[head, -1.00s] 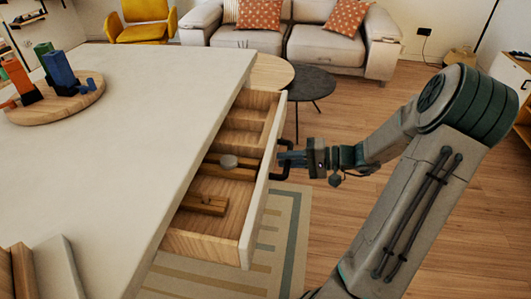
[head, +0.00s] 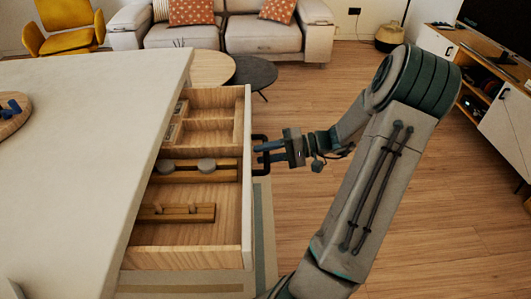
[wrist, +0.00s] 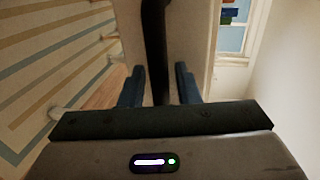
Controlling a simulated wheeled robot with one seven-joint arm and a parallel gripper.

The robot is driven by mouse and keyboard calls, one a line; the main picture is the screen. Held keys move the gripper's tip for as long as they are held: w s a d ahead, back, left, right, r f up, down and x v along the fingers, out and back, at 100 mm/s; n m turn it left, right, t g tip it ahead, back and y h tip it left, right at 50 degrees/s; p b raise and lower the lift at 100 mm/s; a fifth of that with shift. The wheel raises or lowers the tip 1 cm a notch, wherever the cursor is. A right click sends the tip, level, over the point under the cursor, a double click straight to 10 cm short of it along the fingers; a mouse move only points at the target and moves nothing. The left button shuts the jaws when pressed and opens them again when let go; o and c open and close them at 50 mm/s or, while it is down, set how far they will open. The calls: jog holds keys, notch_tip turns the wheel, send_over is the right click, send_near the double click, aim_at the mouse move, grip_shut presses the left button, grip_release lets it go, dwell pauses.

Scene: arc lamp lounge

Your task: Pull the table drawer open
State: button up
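The table drawer (head: 247,190) is pulled well out from the side of the pale table (head: 95,130), and its wooden inside shows. Its dark handle (head: 262,140) is on the outer face of the drawer front. My gripper (head: 268,152) is at this handle, reaching in from the right, with its blue fingers on either side of the bar. In the wrist view, the handle (wrist: 155,45) runs between the two fingers (wrist: 160,85).
Wooden pieces with round knobs (head: 205,165) lie in the drawer. Two low round tables (head: 255,72) stand behind it, with a sofa (head: 265,37) farther back. A media cabinet (head: 510,125) is at the right. Bare floor lies between my arm and the cabinet.

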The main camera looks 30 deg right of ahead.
jog(key=shift+d, duration=0.1)
jog(key=v, duration=1.3)
jog(key=shift+s+d+p, duration=0.2)
jog(key=shift+d+p, duration=0.1)
jog(key=shift+p, duration=0.15)
jog(key=a+r+g+h+p, duration=0.1)
jog(key=a+r+g, duration=0.1)
jog(key=a, duration=0.3)
jog(key=a+r+n+g+h+p, duration=0.1)
jog(key=a+r+g+h+p, duration=0.1)
jog(key=a, duration=0.3)
jog(key=a+r+n+g+h+p, duration=0.1)
jog(key=a+r+g+h+p, duration=0.1)
jog(key=a, duration=0.3)
jog(key=shift+s+a+r+g, duration=0.2)
jog(key=shift+a+r+g, duration=0.2)
jog(key=shift+r+g, duration=0.15)
jog(key=s+a+r+n+t+h+p, duration=0.3)
jog(key=s+a+r+h+p, duration=0.5)
jog(key=a+r, duration=0.2)
jog(key=shift+a+r+h, duration=0.4)
jog(key=shift+r, duration=0.15)
jog(key=shift+s, duration=0.15)
